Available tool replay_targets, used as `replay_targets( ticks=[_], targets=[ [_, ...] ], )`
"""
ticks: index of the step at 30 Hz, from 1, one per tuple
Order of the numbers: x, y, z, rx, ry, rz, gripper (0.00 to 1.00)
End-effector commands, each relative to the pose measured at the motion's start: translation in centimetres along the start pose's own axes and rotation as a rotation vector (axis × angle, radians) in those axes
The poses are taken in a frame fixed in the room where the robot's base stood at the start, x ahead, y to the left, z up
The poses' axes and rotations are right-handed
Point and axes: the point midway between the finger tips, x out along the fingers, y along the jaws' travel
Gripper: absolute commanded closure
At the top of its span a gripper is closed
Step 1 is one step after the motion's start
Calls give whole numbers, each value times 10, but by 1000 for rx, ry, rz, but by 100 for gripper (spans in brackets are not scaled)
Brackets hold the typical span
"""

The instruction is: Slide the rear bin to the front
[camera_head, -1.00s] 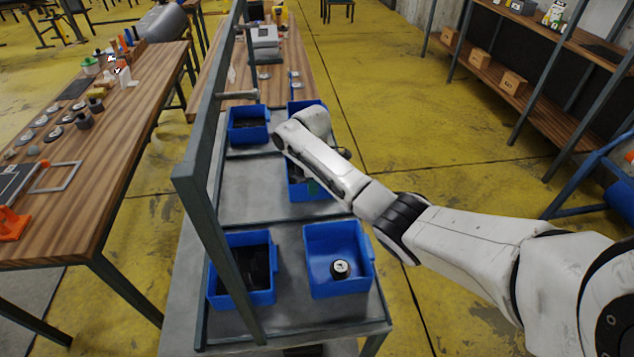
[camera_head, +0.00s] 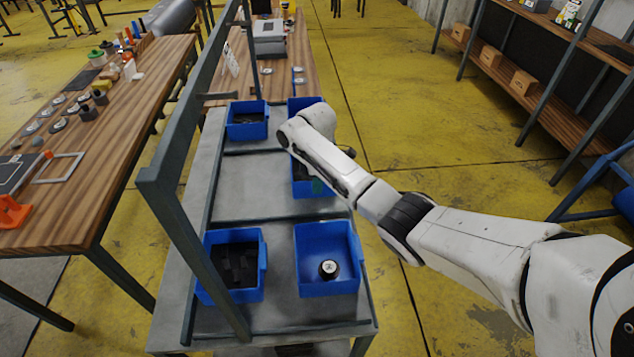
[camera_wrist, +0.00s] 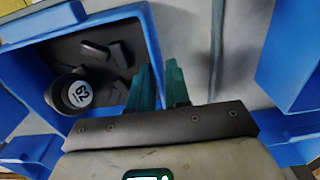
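Blue bins stand on a grey cart. That bin holds dark pieces and a black item (camera_wrist: 72,93) marked 62. Where the fingertips touch the wall is not clear.
A back left bin (camera_head: 248,122) and back right bin (camera_head: 297,106) stand on the cart. A front left bin (camera_head: 263,285) holds dark pieces. A grey upright frame (camera_head: 160,190) runs along the left side. Bare cart surface shows at middle left (camera_head: 245,190).

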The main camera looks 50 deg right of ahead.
Motion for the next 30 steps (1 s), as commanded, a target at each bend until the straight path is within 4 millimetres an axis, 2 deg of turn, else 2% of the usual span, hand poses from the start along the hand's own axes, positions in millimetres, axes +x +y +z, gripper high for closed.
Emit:
replay_targets(
  ticks=[1,6,13,17,20,30],
  targets=[
    [0,0,0,0,0,0,78],
    [0,0,0,0,0,0,62],
    [0,0,0,0,0,0,61],
    [-7,0,0,0,2,1,61],
    [-20,1,-1,-1,3,3,61],
    [-84,1,-1,-1,2,4,61]
  ],
)
